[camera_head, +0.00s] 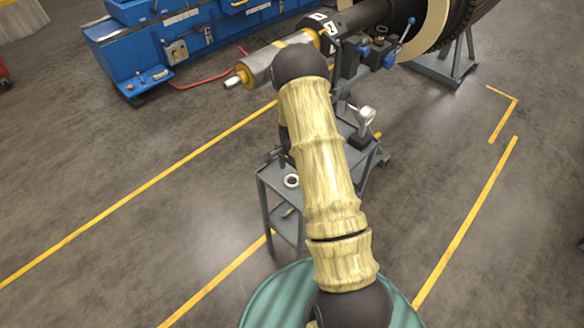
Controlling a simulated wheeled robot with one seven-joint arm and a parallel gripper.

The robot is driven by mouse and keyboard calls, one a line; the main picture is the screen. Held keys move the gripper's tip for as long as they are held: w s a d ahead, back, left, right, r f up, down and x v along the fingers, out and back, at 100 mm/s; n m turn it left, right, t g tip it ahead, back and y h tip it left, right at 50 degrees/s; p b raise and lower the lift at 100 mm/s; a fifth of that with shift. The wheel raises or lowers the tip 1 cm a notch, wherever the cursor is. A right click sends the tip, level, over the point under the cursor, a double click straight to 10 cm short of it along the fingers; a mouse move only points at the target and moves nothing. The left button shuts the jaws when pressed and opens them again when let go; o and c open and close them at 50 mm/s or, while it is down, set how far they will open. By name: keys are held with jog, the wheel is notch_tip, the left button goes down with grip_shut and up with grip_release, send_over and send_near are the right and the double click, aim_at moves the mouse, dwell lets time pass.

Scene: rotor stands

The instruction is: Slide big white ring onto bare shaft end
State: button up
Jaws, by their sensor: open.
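A small-looking white ring (291,181) lies flat near the left edge of the grey cart's top. I cannot tell its size against other rings from here. The rotor's shaft end (232,82) sticks out to the left at the upper middle, with a brass-coloured collar behind it. No ring shows on its outermost tip. My arm crosses the middle of the view and hides part of the cart and of the rotor. My gripper is not visible, so its place relative to the ring and shaft is hidden.
The grey cart (262,178) stands below the rotor. A pale round-headed part (366,116) stands at its far right. A blue machine bench (130,60) is at the upper left, with a red hose (205,82) on the floor. A rotor stand (440,68) is at upper right.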

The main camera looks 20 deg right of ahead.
aim_at(292, 183)
jog(key=shift+f+b, duration=1.1)
jog(key=shift+f, duration=1.05)
